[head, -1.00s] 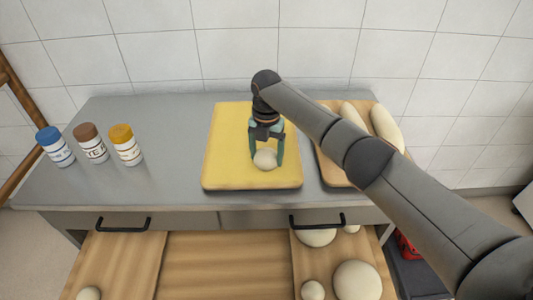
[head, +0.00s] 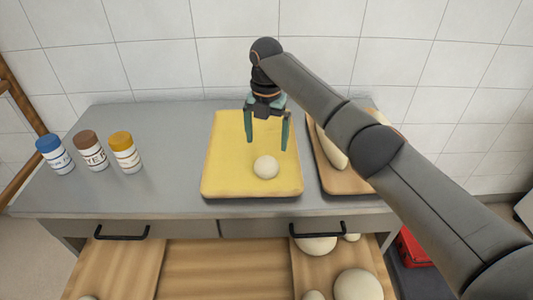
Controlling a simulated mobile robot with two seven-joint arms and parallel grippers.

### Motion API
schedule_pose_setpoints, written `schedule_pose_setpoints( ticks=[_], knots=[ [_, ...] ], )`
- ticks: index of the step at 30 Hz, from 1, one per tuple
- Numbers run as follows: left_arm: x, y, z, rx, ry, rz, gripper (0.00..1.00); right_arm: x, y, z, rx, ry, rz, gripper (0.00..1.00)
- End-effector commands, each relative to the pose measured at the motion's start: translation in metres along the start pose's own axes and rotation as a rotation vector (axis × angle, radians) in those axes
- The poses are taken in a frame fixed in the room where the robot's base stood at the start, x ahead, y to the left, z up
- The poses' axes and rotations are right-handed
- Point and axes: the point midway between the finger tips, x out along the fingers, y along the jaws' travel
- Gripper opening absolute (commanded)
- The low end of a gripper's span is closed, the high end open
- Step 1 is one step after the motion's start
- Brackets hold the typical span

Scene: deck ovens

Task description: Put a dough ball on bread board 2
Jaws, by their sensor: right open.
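A small pale dough ball (head: 266,167) rests on the yellow board (head: 222,178) in the middle of the grey counter. My right gripper (head: 268,145) is open and empty above the board, its fingers spread just above and behind the ball, apart from it. I cannot tell from any label which board is bread board 2. More dough balls, such as a large one (head: 357,285), lie on a wooden board (head: 312,268) at the lower right. My left gripper does not show.
Three capped jars (head: 90,150) stand at the counter's left. A wooden board (head: 345,183) with long dough pieces (head: 332,150) lies right of the yellow board, partly behind my right arm. Two black handles (head: 121,234) are on the counter front. The counter between jars and yellow board is clear.

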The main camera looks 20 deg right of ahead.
Motion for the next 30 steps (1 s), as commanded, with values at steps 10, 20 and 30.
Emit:
schedule_pose_setpoints(
  ticks=[10, 20, 30],
  knots=[
    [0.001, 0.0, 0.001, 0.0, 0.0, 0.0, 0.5, -0.034, 0.0, -0.001, -0.001, 0.002, -0.001, 1.0],
    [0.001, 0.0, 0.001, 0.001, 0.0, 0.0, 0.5, -0.035, 0.0, -0.001, -0.001, 0.001, -0.001, 1.0],
    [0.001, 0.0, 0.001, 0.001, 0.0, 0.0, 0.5, -0.032, 0.001, -0.001, 0.002, 0.001, 0.0, 1.0]
  ],
)
